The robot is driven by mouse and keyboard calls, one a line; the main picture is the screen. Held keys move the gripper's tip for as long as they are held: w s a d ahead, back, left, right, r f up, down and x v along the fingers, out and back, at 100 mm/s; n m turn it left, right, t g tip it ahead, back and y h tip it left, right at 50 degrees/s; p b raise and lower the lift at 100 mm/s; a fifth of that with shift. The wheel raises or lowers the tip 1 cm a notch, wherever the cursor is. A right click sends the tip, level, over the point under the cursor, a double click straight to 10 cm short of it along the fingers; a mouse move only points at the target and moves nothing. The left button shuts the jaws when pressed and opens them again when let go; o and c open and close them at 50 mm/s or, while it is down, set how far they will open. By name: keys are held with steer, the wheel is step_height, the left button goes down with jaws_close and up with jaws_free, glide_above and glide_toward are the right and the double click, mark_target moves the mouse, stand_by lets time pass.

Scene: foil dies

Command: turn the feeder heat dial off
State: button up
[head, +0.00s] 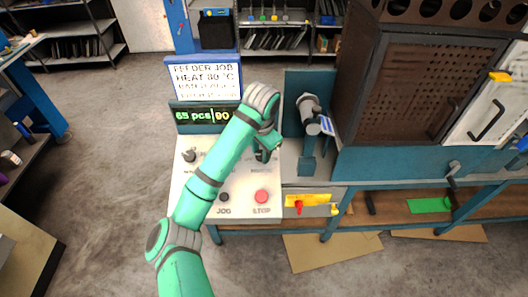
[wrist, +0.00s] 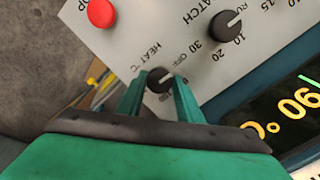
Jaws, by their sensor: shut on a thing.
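The heat dial (wrist: 160,79) is a small dark knob with a pale pointer line, on a light grey panel. The words "HEAT °C" and "OFF" are printed beside it. In the wrist view my gripper (wrist: 158,88) has one green finger on each side of the dial and is shut on it. Part of its scale is hidden by the fingers. In the head view my gripper (head: 268,150) is over the right part of the panel (head: 183,195) and the dial is hidden. The display (head: 207,116) reads 65 pcs and 90; the wrist view shows 90 °C (wrist: 293,103).
The batch dial (wrist: 228,25) is close to my gripper. A red stop button (head: 261,196) and a dark jog button (head: 224,197) sit at the panel's front. A sign (head: 203,78) reads heat 80 °C. A grey machine part (head: 309,130) stands just right.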

steer(key=shift+a+n, duration=0.2)
steer(key=shift+n, duration=0.2)
steer(key=shift+s, duration=0.1)
steer(key=o, duration=1)
steer(key=shift+d, duration=0.1)
steer(key=shift+o, duration=0.2)
steer(key=shift+d, duration=0.1)
steer(key=shift+w, duration=0.2)
steer(key=shift+r, duration=0.2)
steer(key=v, duration=1)
steer(key=shift+r, duration=0.2)
steer(key=shift+d, duration=0.1)
